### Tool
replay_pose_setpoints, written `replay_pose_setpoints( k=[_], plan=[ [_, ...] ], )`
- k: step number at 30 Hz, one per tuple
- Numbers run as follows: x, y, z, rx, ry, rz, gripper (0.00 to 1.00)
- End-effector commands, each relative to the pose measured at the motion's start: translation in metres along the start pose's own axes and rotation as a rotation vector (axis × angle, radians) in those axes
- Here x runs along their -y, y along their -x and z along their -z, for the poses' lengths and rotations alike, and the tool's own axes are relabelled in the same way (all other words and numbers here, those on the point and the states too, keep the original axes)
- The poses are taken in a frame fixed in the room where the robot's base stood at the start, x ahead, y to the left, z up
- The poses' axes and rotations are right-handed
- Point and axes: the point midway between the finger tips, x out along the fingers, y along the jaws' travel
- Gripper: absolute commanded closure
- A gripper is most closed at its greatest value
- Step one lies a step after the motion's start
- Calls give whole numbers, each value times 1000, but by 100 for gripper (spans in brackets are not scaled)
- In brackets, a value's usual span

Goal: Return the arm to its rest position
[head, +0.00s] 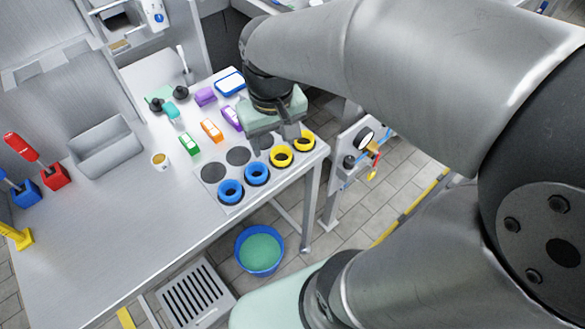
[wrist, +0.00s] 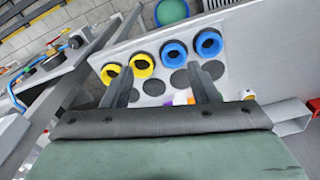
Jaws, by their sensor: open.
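My gripper (head: 274,138) hangs above the right end of the metal table, near a pale plate with dark round spots. In the wrist view its two fingers (wrist: 164,82) are spread apart with nothing between them. Two yellow rings (head: 281,156) and two blue rings (head: 231,191) sit on spots along the plate's front edge. They also show in the wrist view, yellow (wrist: 142,64) left and blue (wrist: 208,42) right. My arm reaches in from the right of the head view and hides part of the table's back right.
Coloured blocks, such as a green one (head: 189,143) and an orange one (head: 212,130), lie behind the plate. A small cup (head: 160,161) and a grey bin (head: 106,146) stand to the left. A blue bucket (head: 259,250) is on the floor. The table's front left is clear.

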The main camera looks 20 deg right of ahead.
Motion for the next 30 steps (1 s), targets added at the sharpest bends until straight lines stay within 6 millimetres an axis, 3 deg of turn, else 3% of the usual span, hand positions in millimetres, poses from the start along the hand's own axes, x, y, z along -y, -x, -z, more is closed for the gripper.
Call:
replay_pose_setpoints(
  k=[1,3,7,30],
  plan=[
    [-4,-7,-26,-4,-15,0,46],
    [-6,-18,-51,-6,-28,1,46],
    [-8,-29,-75,-7,-41,2,46],
    [-8,-31,-78,-5,-42,2,46]
  ],
)
